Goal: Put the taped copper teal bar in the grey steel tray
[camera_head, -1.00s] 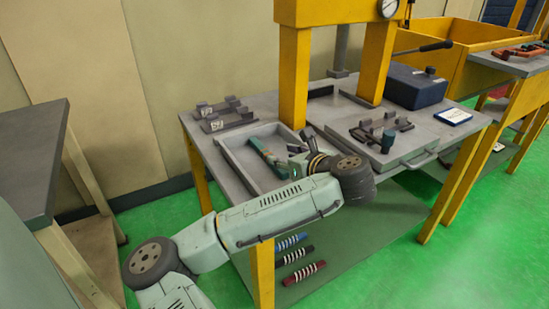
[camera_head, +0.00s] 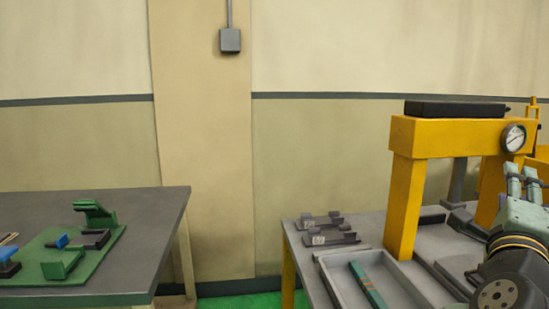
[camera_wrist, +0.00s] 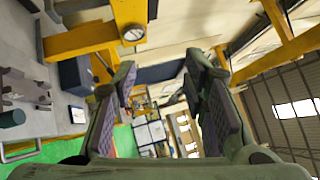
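The teal bar (camera_head: 367,286) with reddish copper bands lies inside the grey steel tray (camera_head: 335,291), lengthwise along its floor, in the head view. The tray rests on the press table, and its near end is cut off by the picture edge. My gripper (camera_head: 522,180) is raised at the right edge of the head view, fingers up, to the right of the tray and apart from the bar. In the wrist view my gripper (camera_wrist: 160,72) is open, with nothing between its fingers. The bar does not show in the wrist view.
A yellow press (camera_head: 405,205) stands behind the tray. Grey V-shaped holders (camera_head: 328,238) sit at the table's back left. A dark-topped table (camera_head: 165,215) with a green fixture (camera_head: 70,250) is at the left. A gap separates the tables.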

